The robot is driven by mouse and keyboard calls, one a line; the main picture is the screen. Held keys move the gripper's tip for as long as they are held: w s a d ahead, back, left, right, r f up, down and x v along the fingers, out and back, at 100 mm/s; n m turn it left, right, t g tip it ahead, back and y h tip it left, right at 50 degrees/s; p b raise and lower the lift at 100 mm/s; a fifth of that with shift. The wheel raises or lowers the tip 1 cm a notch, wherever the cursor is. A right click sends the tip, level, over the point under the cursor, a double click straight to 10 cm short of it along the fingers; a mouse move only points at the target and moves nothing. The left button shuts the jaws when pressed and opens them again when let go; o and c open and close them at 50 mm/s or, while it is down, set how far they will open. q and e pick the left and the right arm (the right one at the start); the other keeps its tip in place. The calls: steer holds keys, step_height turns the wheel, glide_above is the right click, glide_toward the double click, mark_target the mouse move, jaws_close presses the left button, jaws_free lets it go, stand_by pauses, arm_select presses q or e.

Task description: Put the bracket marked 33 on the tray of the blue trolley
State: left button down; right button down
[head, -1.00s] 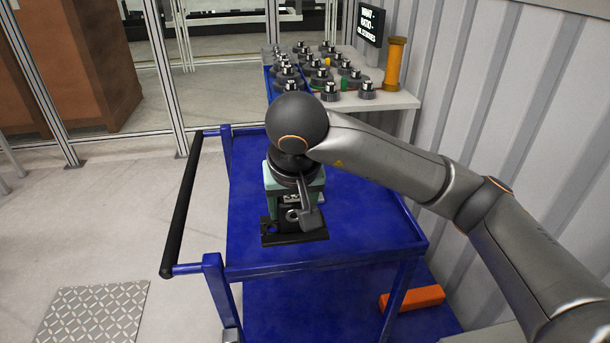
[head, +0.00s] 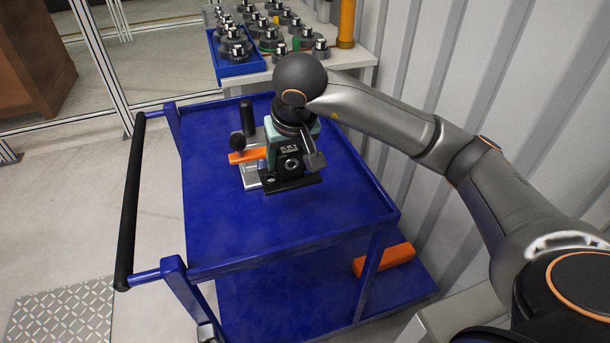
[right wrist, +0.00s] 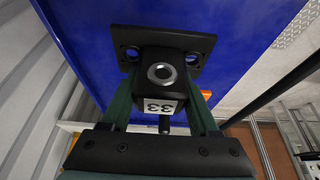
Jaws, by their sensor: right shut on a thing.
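The bracket marked 33 is a black block with a flat plate, a round hole and a white label (head: 291,166). Its label reads 33 in the right wrist view (right wrist: 160,106). My right gripper (head: 290,142), with teal fingers, is shut on the bracket and holds it plate-down over the blue trolley's tray (head: 235,225). It is hard to tell whether the plate touches the tray or hangs just above it. My left gripper is not in view.
An orange and silver fixture with black knobs (head: 249,157) stands on the tray, close behind and left of the bracket. The tray's front and left are clear. An orange block (head: 385,259) lies on the lower shelf. A bench with several round parts (head: 270,35) stands behind, a ribbed wall to the right.

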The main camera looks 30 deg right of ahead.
steer(key=d+f, duration=0.3)
steer(key=w+d+f, duration=0.1)
steer(key=f, duration=0.1)
steer(key=shift+d, duration=0.25)
steer(key=shift+d+f, duration=0.2)
steer(key=shift+f, duration=0.8)
steer(key=shift+d+f, duration=0.2)
steer(key=shift+f, duration=0.75)
steer(key=shift+f, duration=0.15)
steer(key=shift+c, duration=0.7)
jaws_free()
steer(key=shift+f, duration=0.1)
steer(key=shift+r, duration=0.3)
steer(key=v, duration=1.1)
steer(key=shift+s+a+r+p, duration=0.1)
steer(key=shift+s+r+p, duration=0.2)
